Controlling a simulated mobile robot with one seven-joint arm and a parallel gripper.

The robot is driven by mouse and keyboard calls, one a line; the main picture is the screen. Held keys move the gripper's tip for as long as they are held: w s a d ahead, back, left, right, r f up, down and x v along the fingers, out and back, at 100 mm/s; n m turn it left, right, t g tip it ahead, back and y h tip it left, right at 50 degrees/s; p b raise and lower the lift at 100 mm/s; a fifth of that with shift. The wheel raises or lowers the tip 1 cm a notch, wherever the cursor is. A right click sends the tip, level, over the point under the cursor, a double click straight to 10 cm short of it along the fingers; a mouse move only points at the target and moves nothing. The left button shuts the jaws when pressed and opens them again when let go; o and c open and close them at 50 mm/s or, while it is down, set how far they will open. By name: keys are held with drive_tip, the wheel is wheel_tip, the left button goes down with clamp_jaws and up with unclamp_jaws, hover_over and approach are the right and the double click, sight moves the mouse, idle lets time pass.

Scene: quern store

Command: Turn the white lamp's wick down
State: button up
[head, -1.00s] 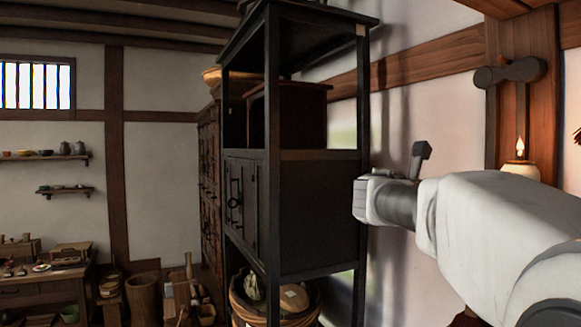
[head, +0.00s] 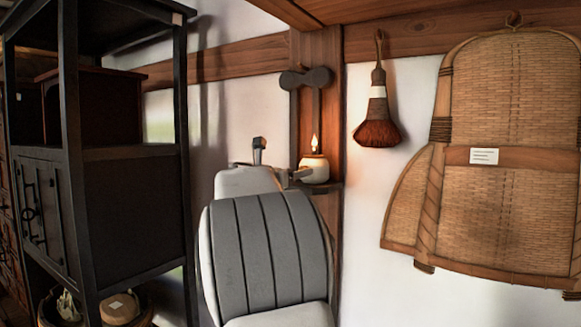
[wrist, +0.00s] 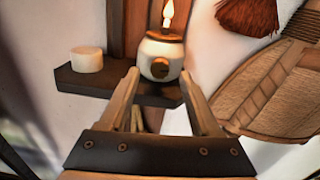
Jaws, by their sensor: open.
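The white lamp (head: 316,174) is a small round pot with a lit flame, standing on a small dark wall shelf (head: 329,187) against a wooden post. In the wrist view the lamp (wrist: 149,49) stands upright on the shelf (wrist: 75,81), with a round brown knob (wrist: 160,68) on its front facing me. My gripper (wrist: 159,77) is open and empty, its two wooden fingers pointing at the lamp from in front, with the knob between them in the picture. I cannot tell whether they touch it. In the head view my arm hides most of my gripper.
A white cylinder (wrist: 87,59) stands on the shelf left of the lamp. A reddish brush (head: 377,120) and a large woven basket piece (head: 510,150) hang on the wall to the right. A tall black cabinet (head: 130,210) stands at left.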

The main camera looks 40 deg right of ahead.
drive_tip(key=shift+p+x, duration=0.3)
drive_tip(key=shift+x, duration=1.1)
drive_tip(key=shift+c, duration=0.2)
clamp_jaws()
